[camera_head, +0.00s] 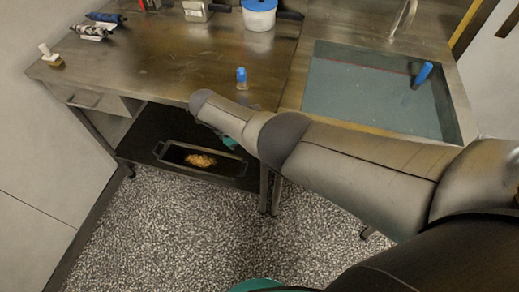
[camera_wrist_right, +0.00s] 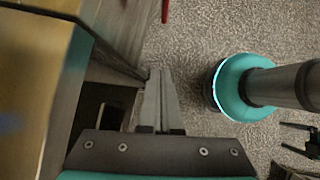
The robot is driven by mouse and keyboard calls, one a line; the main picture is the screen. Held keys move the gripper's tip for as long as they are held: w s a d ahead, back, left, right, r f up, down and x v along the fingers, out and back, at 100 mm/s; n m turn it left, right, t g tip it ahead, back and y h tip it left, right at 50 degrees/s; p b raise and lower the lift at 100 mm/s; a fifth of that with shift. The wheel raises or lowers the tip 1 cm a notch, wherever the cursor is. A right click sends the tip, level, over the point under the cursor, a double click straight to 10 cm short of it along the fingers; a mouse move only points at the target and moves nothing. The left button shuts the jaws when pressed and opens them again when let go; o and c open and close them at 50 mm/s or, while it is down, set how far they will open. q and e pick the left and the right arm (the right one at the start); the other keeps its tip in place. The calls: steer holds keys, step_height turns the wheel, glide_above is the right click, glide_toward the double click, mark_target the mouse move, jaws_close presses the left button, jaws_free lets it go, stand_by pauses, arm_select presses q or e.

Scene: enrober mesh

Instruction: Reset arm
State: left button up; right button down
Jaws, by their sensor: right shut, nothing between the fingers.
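My right arm (camera_head: 365,160) comes in from the right in the head view and reaches across the front of the worktop and sink. Its gripper is mostly hidden behind the arm there. In the right wrist view my right gripper (camera_wrist_right: 158,130) shows its two grey fingers together, shut with nothing between them. The fingers are in front of the table's side and above the speckled floor. My left arm does not show in the head view.
The worktop (camera_head: 160,60) holds a blue-capped bottle (camera_head: 241,77), a white tub (camera_head: 259,15) and a metal box (camera_head: 196,9). A sink (camera_head: 360,90) with a blue item (camera_head: 422,75) lies right. A tray (camera_head: 172,157) with brown food sits on the lower shelf. Floor (camera_head: 170,225) is clear.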

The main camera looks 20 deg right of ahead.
steer(key=s+f+m+y, duration=0.2)
steer(key=s+f, duration=0.6)
steer(key=f, duration=0.3)
steer(key=s+f+m+y, duration=0.2)
steer(key=s+f, duration=0.6)
steer(key=f, duration=0.3)
steer(key=s+d+f+m+t, duration=0.1)
steer(key=s+f+m, duration=0.1)
steer(key=s, duration=0.6)
steer(key=s+d+f+m+t+y+b, duration=0.1)
steer(key=s+d+f+m, duration=0.1)
steer(key=s, duration=0.6)
steer(key=s+d+f+m+t+y, duration=0.1)
steer(key=s+f, duration=0.3)
steer(key=s, duration=0.4)
steer(key=shift+d+f+m, duration=0.2)
steer(key=shift+d+m, duration=0.1)
steer(key=shift+m, duration=0.6)
